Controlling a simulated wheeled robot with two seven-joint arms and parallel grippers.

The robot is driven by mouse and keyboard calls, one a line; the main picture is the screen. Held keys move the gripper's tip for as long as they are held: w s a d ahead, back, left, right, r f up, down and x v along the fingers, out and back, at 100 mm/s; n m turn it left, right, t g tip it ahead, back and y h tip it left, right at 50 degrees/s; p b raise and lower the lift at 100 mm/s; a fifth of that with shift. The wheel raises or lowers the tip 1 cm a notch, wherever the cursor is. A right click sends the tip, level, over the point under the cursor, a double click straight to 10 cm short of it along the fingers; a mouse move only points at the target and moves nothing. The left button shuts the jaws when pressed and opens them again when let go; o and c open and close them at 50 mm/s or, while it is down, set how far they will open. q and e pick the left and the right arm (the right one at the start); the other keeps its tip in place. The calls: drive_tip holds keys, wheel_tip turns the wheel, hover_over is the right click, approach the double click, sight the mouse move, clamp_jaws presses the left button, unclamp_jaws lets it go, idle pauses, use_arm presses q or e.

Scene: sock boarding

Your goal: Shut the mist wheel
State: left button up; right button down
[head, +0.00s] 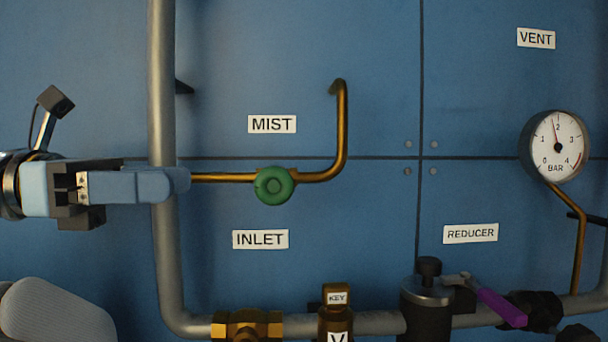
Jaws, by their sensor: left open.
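The mist wheel (273,185) is a small round green handwheel on a thin brass pipe (342,130), below the MIST label (272,124). My left gripper (178,181) comes in from the left, with its blue-grey fingers pointing right toward the wheel. It is open and seen side-on, so the gap between the fingers hardly shows. Its tips end left of the wheel, with a stretch of brass pipe visible between them, and do not touch it. My right gripper is not in view.
A thick grey pipe (162,80) runs down behind my left gripper and turns right along the bottom. Brass fittings (247,325), a purple lever (502,308) and a pressure gauge (558,146) stand right and below. The blue panel around the wheel is clear.

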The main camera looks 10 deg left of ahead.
sight(291, 192)
use_arm(q)
drive_tip(key=x, duration=1.3)
drive_tip(key=shift+w+d, duration=0.1)
drive_tip(key=shift+d, duration=0.3)
drive_tip(key=shift+c, duration=0.2)
clamp_jaws()
drive_tip(key=shift+y, duration=0.4)
drive_tip(key=y, duration=0.1)
drive_tip(key=g+y, duration=0.1)
drive_tip(key=y, duration=0.1)
drive_tip(key=shift+f, duration=0.25)
drive_tip(key=shift+f+g+y, duration=0.2)
drive_tip(key=shift+g+y, duration=0.2)
drive_tip(key=shift+y, duration=0.9)
drive_tip(key=shift+o, duration=0.2)
unclamp_jaws()
drive_tip(key=shift+y, duration=0.3)
